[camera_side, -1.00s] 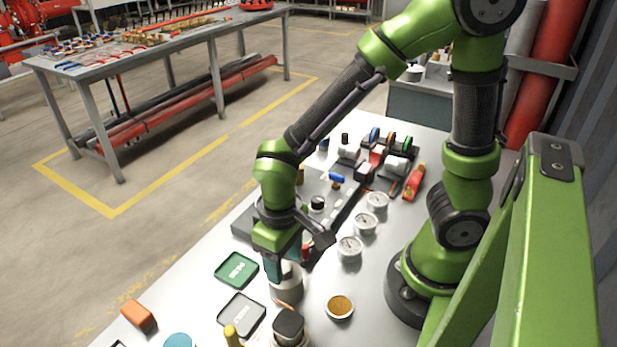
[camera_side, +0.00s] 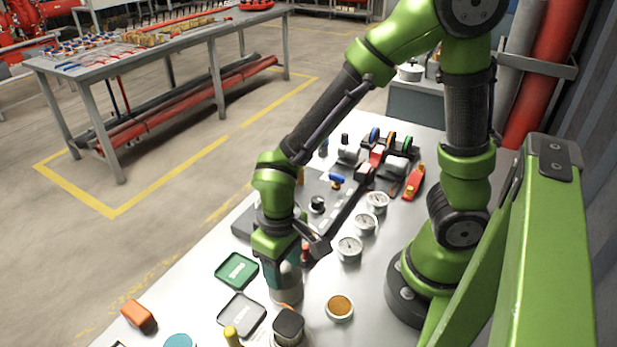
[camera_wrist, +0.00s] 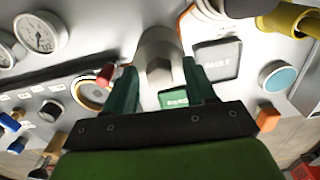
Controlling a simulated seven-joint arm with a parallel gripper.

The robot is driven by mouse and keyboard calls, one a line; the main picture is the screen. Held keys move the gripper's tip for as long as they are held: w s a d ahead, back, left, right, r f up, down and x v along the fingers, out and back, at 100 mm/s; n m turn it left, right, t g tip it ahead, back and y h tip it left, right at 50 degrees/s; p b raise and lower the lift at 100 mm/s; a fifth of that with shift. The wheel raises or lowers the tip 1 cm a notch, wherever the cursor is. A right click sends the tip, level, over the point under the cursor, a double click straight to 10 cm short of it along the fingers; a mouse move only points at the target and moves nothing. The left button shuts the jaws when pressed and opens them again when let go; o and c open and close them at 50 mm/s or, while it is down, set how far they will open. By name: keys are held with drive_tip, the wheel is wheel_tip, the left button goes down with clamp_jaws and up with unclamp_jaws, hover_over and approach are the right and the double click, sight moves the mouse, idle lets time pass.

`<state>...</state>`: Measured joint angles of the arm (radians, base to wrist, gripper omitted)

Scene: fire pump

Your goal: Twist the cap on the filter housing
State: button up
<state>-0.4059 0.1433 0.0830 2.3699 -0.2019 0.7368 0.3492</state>
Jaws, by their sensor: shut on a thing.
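The filter housing (camera_side: 286,292) is a grey metal cylinder standing upright on the bench below my gripper (camera_side: 284,268). In the wrist view the housing (camera_wrist: 160,42) shows as a pale cylinder with a hex-shaped cap (camera_wrist: 158,72) at its near end. My gripper (camera_wrist: 161,84) has one dark green finger on each side of the cap and is shut on it. In the side view the cap is mostly hidden by the fingers and the wrist.
Round gauges (camera_side: 349,248) and a dark panel with valves and knobs (camera_side: 318,203) sit behind.

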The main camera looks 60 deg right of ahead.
drive_tip(key=shift+s+f, duration=0.15)
drive_tip(key=shift+r, duration=0.2)
clamp_jaws()
drive_tip(key=shift+r, duration=0.95)
wheel_tip(320, 180, up, 15)
drive_tip(key=n, duration=0.1)
drive_tip(key=s+a+n, duration=0.6)
drive_tip(key=a+n, duration=0.3)
drive_tip(key=n, duration=0.9)
drive_tip(key=shift+m, duration=0.3)
drive_tip(key=shift+d+f, duration=0.2)
drive_tip(key=shift+f, duration=6.05)
